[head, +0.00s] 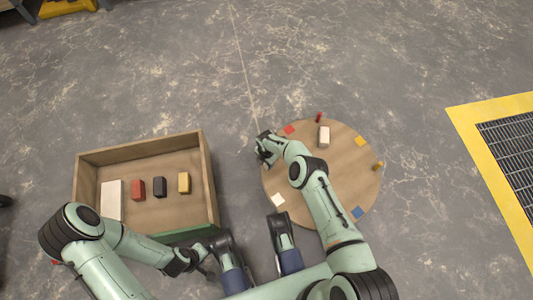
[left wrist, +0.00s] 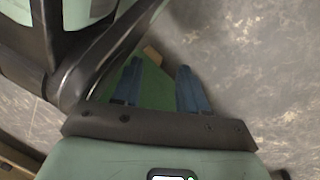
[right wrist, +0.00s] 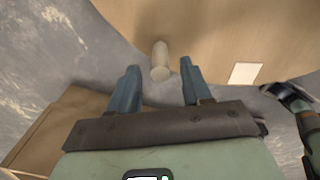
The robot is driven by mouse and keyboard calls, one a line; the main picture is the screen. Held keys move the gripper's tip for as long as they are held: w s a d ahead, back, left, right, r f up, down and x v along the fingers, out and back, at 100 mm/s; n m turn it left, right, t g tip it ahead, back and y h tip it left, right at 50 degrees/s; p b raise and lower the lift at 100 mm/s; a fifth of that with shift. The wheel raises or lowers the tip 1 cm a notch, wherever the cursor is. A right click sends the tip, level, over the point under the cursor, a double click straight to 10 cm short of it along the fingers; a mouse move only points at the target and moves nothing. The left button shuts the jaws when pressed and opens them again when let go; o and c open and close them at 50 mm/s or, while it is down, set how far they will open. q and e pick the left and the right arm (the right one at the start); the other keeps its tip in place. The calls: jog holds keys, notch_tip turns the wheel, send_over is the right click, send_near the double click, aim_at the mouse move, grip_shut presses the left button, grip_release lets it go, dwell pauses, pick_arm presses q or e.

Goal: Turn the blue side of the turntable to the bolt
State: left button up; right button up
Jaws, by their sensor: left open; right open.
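The round wooden turntable (head: 340,185) lies at right of centre, with flat squares near its rim: red (head: 288,129), orange (head: 361,141), blue (head: 357,213) at lower right and white (head: 278,199) at lower left. A red peg (head: 319,117) stands at its far rim and an orange peg (head: 379,165) at its right rim. My right gripper (head: 264,150) is open at the left rim. In the right wrist view a pale peg (right wrist: 160,62) shows between its fingertips, apart from both. My left gripper (left wrist: 160,75) is open and empty. I cannot identify a bolt.
A pale block (head: 324,137) sits on the turntable's far part. A wooden box (head: 209,180) at left holds a white piece (head: 111,200) and red (head: 138,189), black (head: 159,187) and yellow (head: 184,183) blocks. A yellow-edged grate (head: 490,160) is at right.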

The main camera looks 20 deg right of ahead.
notch_tip(320, 180, up, 8)
jog(key=p, duration=0.2)
jog(key=shift+r+p, duration=0.2)
jog(key=shift+p, duration=0.1)
pick_arm(q)
jog(key=w+r+t, duration=0.2)
jog(key=w+r, duration=0.3)
jog(key=w, duration=0.1)
jog(key=shift+w+d+r, duration=0.15)
jog(key=shift+d+r, duration=0.1)
jog(key=shift+d, duration=0.2)
